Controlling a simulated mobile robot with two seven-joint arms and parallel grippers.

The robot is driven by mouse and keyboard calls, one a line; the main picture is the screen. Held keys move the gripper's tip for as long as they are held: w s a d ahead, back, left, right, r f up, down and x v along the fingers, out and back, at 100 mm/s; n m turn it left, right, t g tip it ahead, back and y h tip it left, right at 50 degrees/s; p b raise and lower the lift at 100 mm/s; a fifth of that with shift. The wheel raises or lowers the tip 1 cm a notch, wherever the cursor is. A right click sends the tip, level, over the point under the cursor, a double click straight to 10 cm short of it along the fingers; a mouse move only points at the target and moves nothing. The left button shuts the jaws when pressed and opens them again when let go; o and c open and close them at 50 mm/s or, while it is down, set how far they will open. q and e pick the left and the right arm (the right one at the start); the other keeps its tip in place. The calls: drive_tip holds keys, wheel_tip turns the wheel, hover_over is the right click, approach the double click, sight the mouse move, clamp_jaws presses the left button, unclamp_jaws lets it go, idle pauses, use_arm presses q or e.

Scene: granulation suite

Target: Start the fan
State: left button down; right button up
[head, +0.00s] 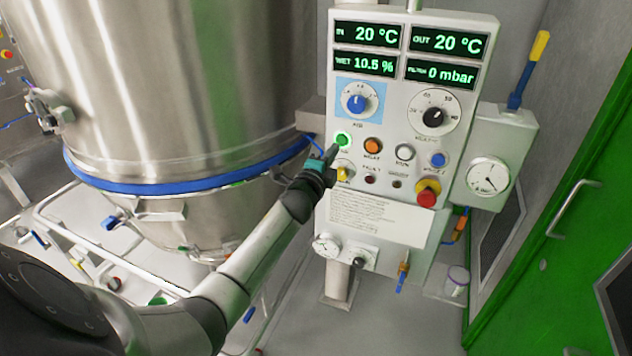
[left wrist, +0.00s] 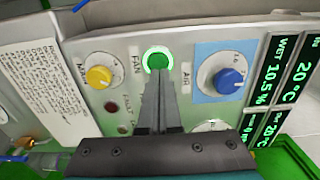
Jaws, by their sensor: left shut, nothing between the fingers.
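The control panel (head: 400,185) stands in front of me, a pale box with green-lit readouts. The green fan button (head: 342,139) has a lit green ring. It also shows in the left wrist view (left wrist: 158,60) beside the label FAN. My left gripper (head: 333,152) is shut and empty, with its fingertips at the lower edge of the button; in the left wrist view the fingers (left wrist: 158,85) overlap that edge. I cannot tell how firmly they touch it. My right gripper is out of view.
Close around the button are a yellow knob (left wrist: 99,77), a blue air knob (head: 357,103) and an orange button (head: 373,146). A red stop button (head: 427,196) sits at the lower right of the panel. A large steel vessel (head: 180,80) stands at left, a green door (head: 560,210) at right.

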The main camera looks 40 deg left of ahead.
use_arm(q)
drive_tip(key=v, duration=1)
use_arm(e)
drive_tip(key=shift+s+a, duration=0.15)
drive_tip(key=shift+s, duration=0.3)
use_arm(q)
drive_tip(key=shift+w+d, duration=0.1)
drive_tip(key=shift+f, duration=0.15)
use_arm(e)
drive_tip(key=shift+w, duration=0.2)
